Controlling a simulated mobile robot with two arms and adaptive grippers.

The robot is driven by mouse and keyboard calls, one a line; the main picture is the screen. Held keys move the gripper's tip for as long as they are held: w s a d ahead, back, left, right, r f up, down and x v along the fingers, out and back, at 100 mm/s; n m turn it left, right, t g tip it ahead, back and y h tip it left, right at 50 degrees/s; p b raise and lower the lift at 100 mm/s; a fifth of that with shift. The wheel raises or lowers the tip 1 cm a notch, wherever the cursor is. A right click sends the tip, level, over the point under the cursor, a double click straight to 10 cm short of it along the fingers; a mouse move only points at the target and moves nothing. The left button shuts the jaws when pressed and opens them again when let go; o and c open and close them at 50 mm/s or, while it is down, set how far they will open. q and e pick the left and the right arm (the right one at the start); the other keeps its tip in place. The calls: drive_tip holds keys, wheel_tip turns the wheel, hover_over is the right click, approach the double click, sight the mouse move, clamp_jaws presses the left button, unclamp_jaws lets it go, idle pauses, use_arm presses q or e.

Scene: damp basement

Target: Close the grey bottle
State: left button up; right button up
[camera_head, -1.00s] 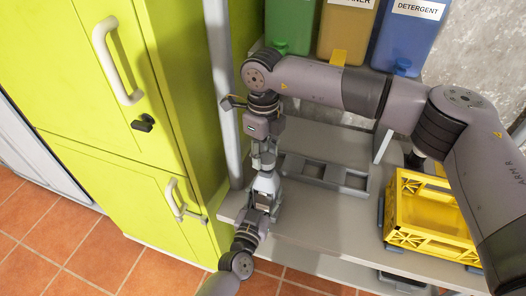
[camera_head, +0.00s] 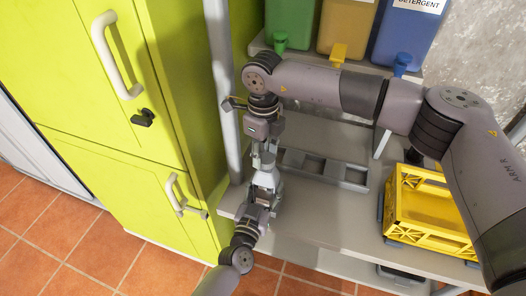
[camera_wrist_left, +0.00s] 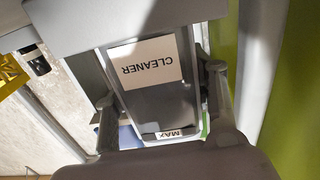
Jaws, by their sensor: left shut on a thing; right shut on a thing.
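The grey bottle (camera_head: 266,181) stands about upright in the head view, near the left end of the grey shelf. My left gripper (camera_head: 260,202) comes from below and is shut around its body. In the left wrist view the bottle (camera_wrist_left: 158,103) lies between the fingers, with an upside-down "CLEANER" label and a "MAX" mark. My right gripper (camera_head: 265,147) is above the bottle, pointing down, and shut on a small pale piece that looks like the cap. The cap is mostly hidden by the fingers. Whether it touches the bottle's neck I cannot tell.
A grey rack (camera_head: 322,167) lies behind the bottle on the shelf (camera_head: 330,219). A yellow crate (camera_head: 430,207) stands at the right. Green, yellow and blue (camera_head: 408,38) containers with taps stand behind. A metal post (camera_head: 222,90) and green cabinet (camera_head: 95,160) are close on the left.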

drive_tip(key=shift+f, duration=0.55)
drive_tip(key=o, duration=0.7)
drive_tip(key=shift+r, duration=0.1)
drive_tip(key=shift+r, duration=2.15)
